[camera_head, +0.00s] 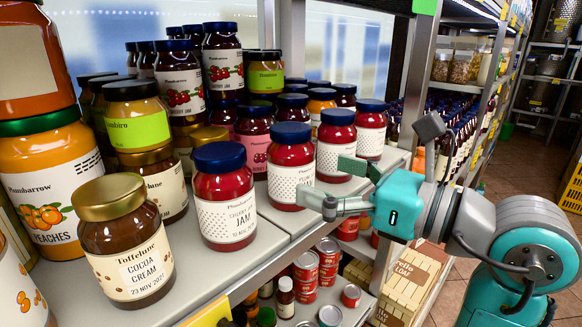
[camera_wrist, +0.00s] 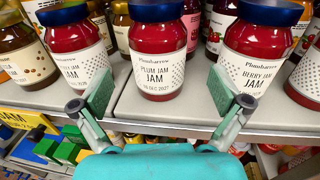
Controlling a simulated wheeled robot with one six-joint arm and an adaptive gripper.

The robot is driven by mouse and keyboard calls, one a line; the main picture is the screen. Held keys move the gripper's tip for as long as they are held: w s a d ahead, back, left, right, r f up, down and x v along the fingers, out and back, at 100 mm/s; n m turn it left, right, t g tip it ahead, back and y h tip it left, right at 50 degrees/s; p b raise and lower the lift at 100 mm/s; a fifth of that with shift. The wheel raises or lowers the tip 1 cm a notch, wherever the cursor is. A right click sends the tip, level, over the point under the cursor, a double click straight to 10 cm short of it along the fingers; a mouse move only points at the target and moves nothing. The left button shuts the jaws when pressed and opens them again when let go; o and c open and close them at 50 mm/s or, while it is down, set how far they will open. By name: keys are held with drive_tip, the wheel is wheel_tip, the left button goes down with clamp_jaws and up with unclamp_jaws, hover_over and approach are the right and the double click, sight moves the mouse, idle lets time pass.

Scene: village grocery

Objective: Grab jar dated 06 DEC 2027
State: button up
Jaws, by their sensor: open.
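The plum jam jar (camera_wrist: 158,52) stands upright at the shelf front in the middle of the wrist view. It has red contents, a dark blue lid and a white dotted label whose date reads 06 DEC 2027. In the head view it appears to be the red jar (camera_head: 291,160) left of my gripper's fingers. My gripper (camera_wrist: 160,97) is open and empty, its fingers spread to either side in front of this jar. In the head view my gripper (camera_head: 340,188) is at the shelf's front edge. I see no contact with the jar.
Similar blue-lidded jars flank it: one on the left (camera_wrist: 80,45) and a berry jam jar (camera_wrist: 258,48) on the right. A cocoa cream jar (camera_head: 127,240) stands further left. More jars stand behind. Red cans (camera_head: 305,268) sit on the lower shelf.

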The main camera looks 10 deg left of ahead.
sight(291, 164)
drive_tip(key=shift+x, duration=2.9)
drive_tip(key=shift+r, duration=0.2)
drive_tip(key=shift+s, duration=0.1)
drive_tip(key=shift+c, duration=0.2)
drive_tip(key=c, duration=1.7)
